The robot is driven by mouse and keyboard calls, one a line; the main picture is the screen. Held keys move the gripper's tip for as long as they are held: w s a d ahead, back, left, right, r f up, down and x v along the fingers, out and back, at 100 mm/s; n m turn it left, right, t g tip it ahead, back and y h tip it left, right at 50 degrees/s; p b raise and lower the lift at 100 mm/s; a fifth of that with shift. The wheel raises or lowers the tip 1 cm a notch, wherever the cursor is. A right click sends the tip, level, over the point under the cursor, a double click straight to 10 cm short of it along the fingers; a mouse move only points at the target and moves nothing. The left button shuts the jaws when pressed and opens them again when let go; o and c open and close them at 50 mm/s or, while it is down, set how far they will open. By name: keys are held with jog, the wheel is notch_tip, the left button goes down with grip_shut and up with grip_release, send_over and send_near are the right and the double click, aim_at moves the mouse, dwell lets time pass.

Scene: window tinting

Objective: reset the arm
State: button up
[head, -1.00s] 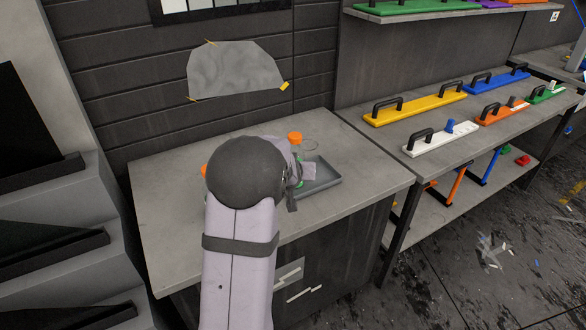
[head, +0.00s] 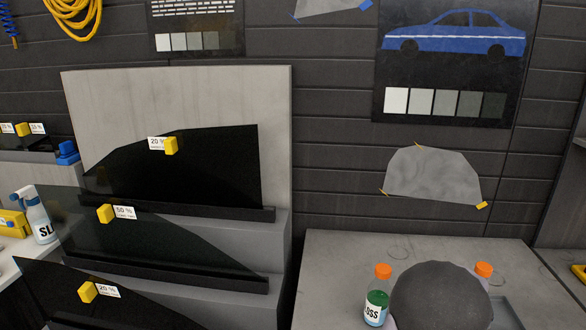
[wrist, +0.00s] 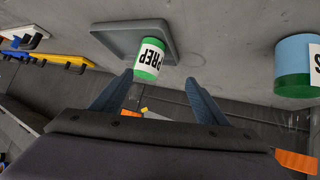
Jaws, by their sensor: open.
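My gripper (wrist: 160,84) shows in the wrist view with its two blue-grey fingers apart and nothing held between them. A white and green bottle labelled PREP (wrist: 149,60) is just beyond the fingertips, at the grey tray (wrist: 108,38). Whether a finger touches it I cannot tell. In the head view my arm's dark round joint covers part of the workbench (head: 330,262) at the bottom right and hides the gripper. Only a corner of the tray shows there.
An orange-capped SSS bottle (head: 376,300) stands left of my arm and another orange cap (head: 483,269) shows right of it. Stepped stands with dark tinted panels (head: 185,170) fill the left. A grey film sheet (head: 430,178) is taped on the wall.

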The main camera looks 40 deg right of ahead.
jog(key=w+a+f+n+y, duration=0.1)
jog(key=w+a+n+y, duration=0.1)
jog(key=w+a, duration=0.4)
jog(key=w+a+f+n+y, duration=0.1)
jog(key=w+a, duration=0.4)
jog(key=a, duration=1)
jog(key=w+a+f+n+t+y, duration=0.1)
jog(key=w+a+n+y, duration=0.3)
jog(key=a, duration=0.6)
jog(key=shift+w+a+f+n+p, duration=0.2)
jog(key=shift+w+f+n, duration=0.15)
jog(key=shift+w, duration=0.35)
jog(key=shift+w+a+f+n+p, duration=0.15)
jog(key=shift+w+f+n, duration=0.15)
jog(key=shift+w, duration=0.35)
jog(key=s+a+n+g+y, duration=0.2)
jog(key=s+a, duration=0.1)
jog(key=a, duration=0.9)
jog(key=s+a+n+g+y, duration=0.1)
jog(key=s+a+n, duration=0.2)
jog(key=a, duration=0.8)
notch_tip(320, 180, down, 28)
jog(key=b, duration=2.8)
